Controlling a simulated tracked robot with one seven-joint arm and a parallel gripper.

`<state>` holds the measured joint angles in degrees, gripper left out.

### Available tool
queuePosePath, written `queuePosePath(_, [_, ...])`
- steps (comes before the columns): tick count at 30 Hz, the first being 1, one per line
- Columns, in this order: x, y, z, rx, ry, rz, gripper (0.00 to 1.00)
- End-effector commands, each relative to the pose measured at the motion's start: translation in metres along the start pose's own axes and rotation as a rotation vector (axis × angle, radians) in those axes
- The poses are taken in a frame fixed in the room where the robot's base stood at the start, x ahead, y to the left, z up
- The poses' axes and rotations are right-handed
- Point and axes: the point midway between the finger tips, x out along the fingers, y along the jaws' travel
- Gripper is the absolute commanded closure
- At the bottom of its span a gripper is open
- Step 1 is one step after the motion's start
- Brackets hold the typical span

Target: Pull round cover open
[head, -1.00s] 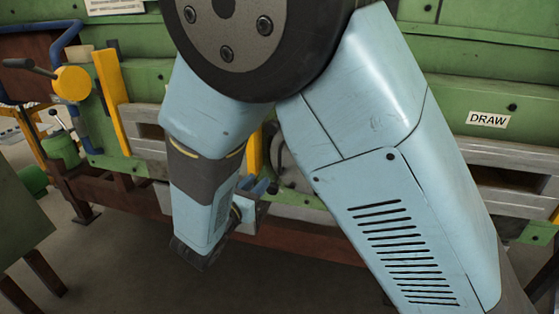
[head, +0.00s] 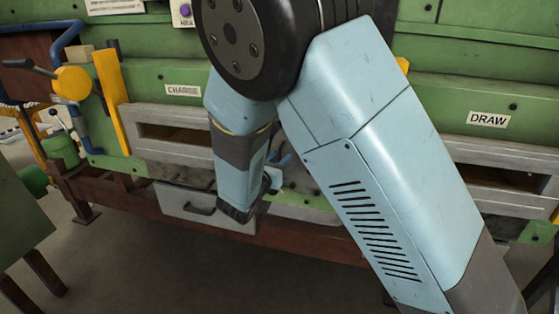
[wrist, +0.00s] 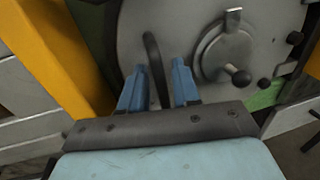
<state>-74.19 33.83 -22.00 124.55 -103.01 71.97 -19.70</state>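The grey round cover (wrist: 195,20) fills the upper middle of the wrist view. A dark curved bar handle (wrist: 151,52) stands on its left part. A small round disc (wrist: 224,50) with a black ball knob lies to the right of the handle. My gripper (wrist: 160,75) is open, its two blue fingers apart. The lower end of the handle shows between them, with gaps visible on both sides. Whether the handle is deep between the fingers I cannot tell. In the head view my gripper (head: 278,172) is partly seen, and my arm hides most of the cover.
A yellow upright bar (wrist: 55,55) stands close to the left of my gripper. Furnace slots marked CHARGE (head: 183,91) and DRAW (head: 488,119) lie either side. A grey panel with a handle (head: 190,207) hangs below the left slot. Open floor lies in front.

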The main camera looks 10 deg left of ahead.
Motion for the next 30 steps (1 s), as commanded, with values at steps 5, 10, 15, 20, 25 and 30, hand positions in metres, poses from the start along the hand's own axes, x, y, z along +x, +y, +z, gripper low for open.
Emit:
queuePosePath(5, [0.0015,-0.0002,0.0000,0.000,0.000,0.000,0.69])
queuePosePath(10, [0.0014,-0.0003,0.0001,0.000,0.000,-0.001,0.74])
queuePosePath(15, [0.0013,-0.0003,0.0001,0.000,0.000,-0.001,0.91])
queuePosePath(20, [0.0012,-0.0002,0.0001,0.000,0.000,0.000,1.00])
queuePosePath(25, [0.0012,-0.0002,0.0002,0.000,0.000,0.000,1.00])
queuePosePath(30, [0.0011,-0.0001,0.0002,0.000,0.000,0.000,1.00])
